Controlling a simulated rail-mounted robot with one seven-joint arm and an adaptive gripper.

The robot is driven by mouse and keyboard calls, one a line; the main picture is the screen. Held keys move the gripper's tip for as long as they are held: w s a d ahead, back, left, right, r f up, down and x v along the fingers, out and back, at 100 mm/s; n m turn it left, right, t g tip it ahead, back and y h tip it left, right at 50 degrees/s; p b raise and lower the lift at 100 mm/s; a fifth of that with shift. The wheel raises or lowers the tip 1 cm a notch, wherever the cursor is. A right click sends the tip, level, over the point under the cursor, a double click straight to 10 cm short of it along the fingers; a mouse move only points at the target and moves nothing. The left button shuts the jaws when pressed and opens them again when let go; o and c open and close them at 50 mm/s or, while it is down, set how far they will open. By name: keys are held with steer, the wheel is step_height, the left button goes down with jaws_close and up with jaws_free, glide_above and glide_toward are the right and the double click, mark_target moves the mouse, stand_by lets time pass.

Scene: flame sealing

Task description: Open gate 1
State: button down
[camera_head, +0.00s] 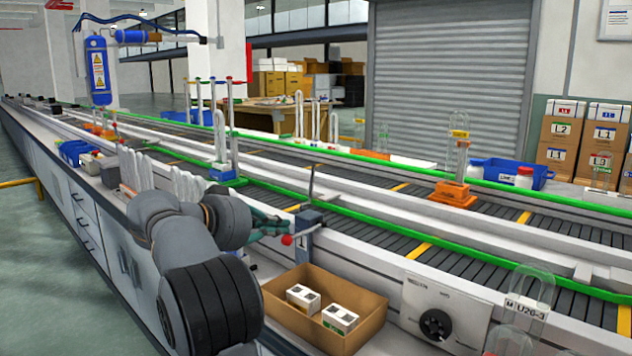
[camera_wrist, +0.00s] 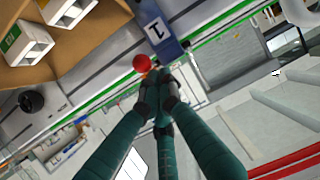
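The gate 1 unit is a dark blue block (camera_head: 309,221) on the near conveyor rail; in the wrist view the block (camera_wrist: 170,48) carries a white label "1". A lever with a red ball knob (camera_head: 287,240) sticks out from it to the left. The red knob (camera_wrist: 142,63) is uncovered in the wrist view, just past my fingertips. A thin dark upright bar (camera_head: 311,181) stands at the block. My gripper (camera_head: 284,226) has teal fingers drawn together, tips beside the knob (camera_wrist: 156,84). I see nothing between them; contact with the lever cannot be told.
A cardboard box (camera_head: 350,304) with two white cartons stands in front of the gate. A control panel with a black dial (camera_head: 435,324) is to its right. White tubes (camera_head: 134,169) stand behind my arm. An orange holder (camera_head: 455,194) with a glass tube sits on the conveyor.

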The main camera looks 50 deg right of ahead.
steer(key=shift+a+f, duration=0.2)
steer(key=shift+f, duration=0.4)
step_height(320, 180, up, 5)
steer(key=d+p, duration=0.2)
steer(key=p, duration=0.2)
steer(key=a, duration=1)
steer(key=shift+w+b, duration=0.15)
steer(key=shift+b, duration=0.15)
steer(key=shift+a, duration=0.1)
steer(key=b+x, duration=0.3)
steer(key=x, duration=0.6)
steer(key=shift+s+f, duration=0.2)
steer(key=shift+f, duration=0.2)
